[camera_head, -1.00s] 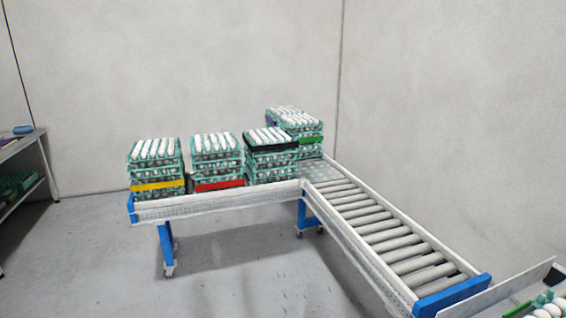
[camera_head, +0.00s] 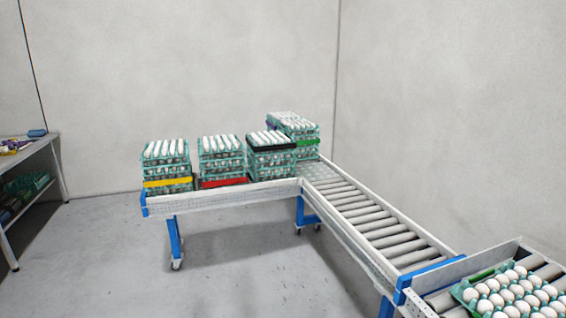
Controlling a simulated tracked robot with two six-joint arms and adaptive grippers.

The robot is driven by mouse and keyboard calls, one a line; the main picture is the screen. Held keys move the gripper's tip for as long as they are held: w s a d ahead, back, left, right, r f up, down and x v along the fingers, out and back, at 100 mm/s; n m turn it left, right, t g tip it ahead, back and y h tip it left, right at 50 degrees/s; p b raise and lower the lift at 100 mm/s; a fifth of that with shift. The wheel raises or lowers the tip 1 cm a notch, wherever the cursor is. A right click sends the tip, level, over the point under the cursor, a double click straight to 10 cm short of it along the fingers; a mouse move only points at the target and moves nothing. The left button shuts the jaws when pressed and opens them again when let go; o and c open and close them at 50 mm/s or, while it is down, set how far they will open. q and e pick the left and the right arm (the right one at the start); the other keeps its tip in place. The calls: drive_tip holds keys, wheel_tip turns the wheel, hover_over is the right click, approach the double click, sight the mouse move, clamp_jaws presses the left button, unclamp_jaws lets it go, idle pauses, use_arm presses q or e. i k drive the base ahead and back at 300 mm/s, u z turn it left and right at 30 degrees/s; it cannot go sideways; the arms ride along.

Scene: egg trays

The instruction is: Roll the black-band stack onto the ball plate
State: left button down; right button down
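The black-band stack (camera_head: 271,161) is a pile of green egg trays with white eggs and a black band near its top. It stands on the left conveyor arm, at the right end of the row there. The ball plate (camera_head: 319,172) is the grey dotted surface at the corner where the two conveyor runs meet, just right of the stack. The stack appears to be beside the plate, not on it. Neither of my grippers is in view.
Red-band (camera_head: 222,163) and yellow-band (camera_head: 167,168) stacks stand to the left. A green-band stack (camera_head: 304,132) stands behind the black-band one. A roller conveyor (camera_head: 377,226) runs toward me, empty, to an egg tray (camera_head: 472,297). A shelf (camera_head: 48,140) is at far left. The floor in front is clear.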

sight(271, 156)
drive_tip(key=u, duration=0.2)
drive_tip(key=i, duration=0.85)
drive_tip(key=z, duration=0.1)
